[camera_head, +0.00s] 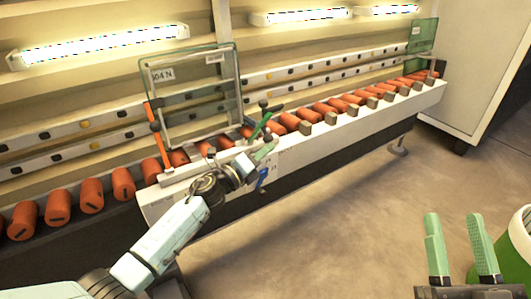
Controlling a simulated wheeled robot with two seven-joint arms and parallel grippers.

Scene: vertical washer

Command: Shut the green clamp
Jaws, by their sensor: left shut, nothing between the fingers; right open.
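The green clamp (260,126) sits on the white rail by the lower right corner of an upright glass panel. Its green lever slants up to the right, with dark knobs near its top. My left gripper (268,150) is shut and empty, just below and right of the lever. I cannot tell whether it touches the lever. The clamp's base is partly hidden by my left arm. My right gripper (454,220) is open and empty at the lower right, above the floor and far from the clamp.
The glass panel (190,97) stands over a conveyor with orange rollers (92,196). An orange upright bar (158,132) is at its left edge. A blue part (262,179) hangs on the rail front. A green round object (515,250) is beside my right gripper. The floor between is clear.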

